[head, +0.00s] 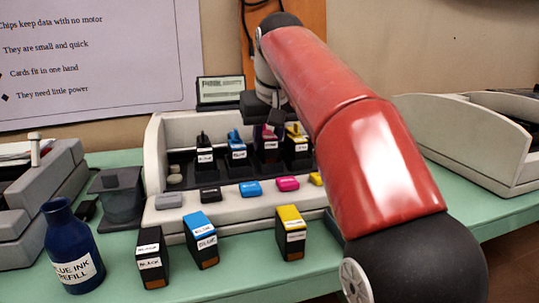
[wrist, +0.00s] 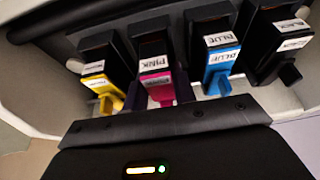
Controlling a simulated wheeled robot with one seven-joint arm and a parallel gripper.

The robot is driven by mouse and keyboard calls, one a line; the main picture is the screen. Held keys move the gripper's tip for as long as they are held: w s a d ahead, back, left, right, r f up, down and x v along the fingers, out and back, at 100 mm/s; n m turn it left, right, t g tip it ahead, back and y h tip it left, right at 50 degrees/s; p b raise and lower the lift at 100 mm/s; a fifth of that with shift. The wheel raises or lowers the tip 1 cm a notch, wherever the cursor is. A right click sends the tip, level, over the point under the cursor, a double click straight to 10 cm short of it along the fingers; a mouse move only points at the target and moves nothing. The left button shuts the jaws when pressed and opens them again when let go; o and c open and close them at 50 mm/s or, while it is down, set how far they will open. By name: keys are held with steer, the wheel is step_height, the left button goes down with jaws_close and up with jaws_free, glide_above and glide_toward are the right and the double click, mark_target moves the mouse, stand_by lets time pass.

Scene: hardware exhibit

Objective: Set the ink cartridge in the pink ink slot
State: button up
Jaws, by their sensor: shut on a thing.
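A pink-and-black ink cartridge labelled PINK (wrist: 155,70) stands upright in the printer's row, between the yellow cartridge (wrist: 102,85) and the blue cartridge (wrist: 220,58). In the head view the pink cartridge (head: 268,143) is partly hidden under my gripper (head: 273,122). My gripper is shut on its pink end; the fingertips are mostly hidden in both views. The cartridge lines up with its neighbours and appears to be in the pink slot, but its bottom is hidden, so I cannot tell how deep it sits.
A black cartridge (wrist: 283,45) fills the end slot. Spare black (head: 151,257), blue (head: 201,239) and yellow (head: 291,233) cartridges stand on the green table before the printer (head: 160,222). A blue ink bottle (head: 72,247) stands left. A small display (head: 220,90) rises behind.

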steer(key=shift+f, duration=0.35)
steer(key=shift+s+f+b, duration=0.1)
steer(key=shift+f+b, duration=0.2)
steer(key=shift+f, duration=0.55)
steer(key=o, duration=1)
steer(key=shift+r+p, duration=0.35)
steer(key=shift+r, duration=0.1)
steer(key=shift+o, duration=0.2)
steer(key=p+v, duration=0.4)
steer(key=v, duration=0.8)
steer(key=shift+r+p, duration=0.4)
steer(key=shift+d, duration=0.1)
